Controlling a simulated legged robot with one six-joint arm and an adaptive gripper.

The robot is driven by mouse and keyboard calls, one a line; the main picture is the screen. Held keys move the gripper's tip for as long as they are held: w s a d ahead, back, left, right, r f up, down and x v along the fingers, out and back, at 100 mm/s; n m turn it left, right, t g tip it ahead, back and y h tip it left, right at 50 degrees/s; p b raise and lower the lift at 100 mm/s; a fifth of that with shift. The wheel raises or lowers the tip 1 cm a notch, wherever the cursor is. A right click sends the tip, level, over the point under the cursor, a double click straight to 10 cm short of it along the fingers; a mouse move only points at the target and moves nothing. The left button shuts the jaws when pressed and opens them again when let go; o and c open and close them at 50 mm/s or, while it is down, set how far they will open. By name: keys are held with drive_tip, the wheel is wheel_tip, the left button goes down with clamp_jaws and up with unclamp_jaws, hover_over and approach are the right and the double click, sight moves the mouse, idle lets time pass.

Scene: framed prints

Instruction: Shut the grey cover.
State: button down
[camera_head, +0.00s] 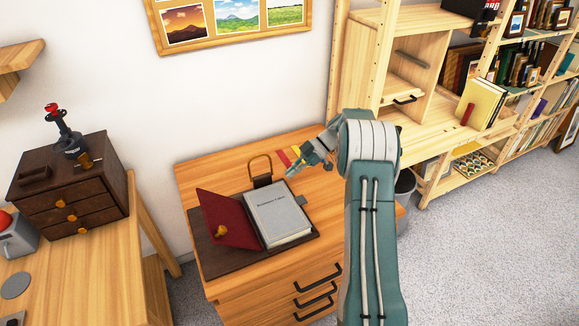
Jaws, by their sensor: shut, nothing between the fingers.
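A book with a pale grey face (278,217) bearing small dark print lies on a dark brown mat (232,263) on the wooden cabinet. A dark red cover (226,217) with an orange clasp stands open and tilted at its left. The only grey panel I see is the printed face, which lies flat; I cannot tell whether it is a cover or a page. A small grey tab sticks out at its right edge. My gripper (291,173) is shut and empty, above and behind the book's far right corner, apart from it.
A gold-coloured loop on a dark block (261,172) stands just behind the book. Red and yellow strips (288,157) lie by my gripper. A dark drawer box (72,187) stands on the left table. Wooden shelves (440,100) rise at right. The cabinet's back left is clear.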

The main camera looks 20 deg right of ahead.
sight(304, 199)
drive_tip(key=d+f, duration=0.2)
drive_tip(key=f, duration=0.2)
drive_tip(key=d+f, duration=0.2)
drive_tip(key=f, duration=0.2)
drive_tip(key=d+f, duration=0.1)
drive_tip(key=f, duration=0.2)
drive_tip(key=shift+d+f, duration=0.4)
drive_tip(key=shift+s+a+f, duration=0.1)
drive_tip(key=shift+a+f, duration=0.1)
drive_tip(key=shift+f, duration=0.55)
drive_tip(key=shift+d+f, duration=0.2)
drive_tip(key=shift+f, duration=0.35)
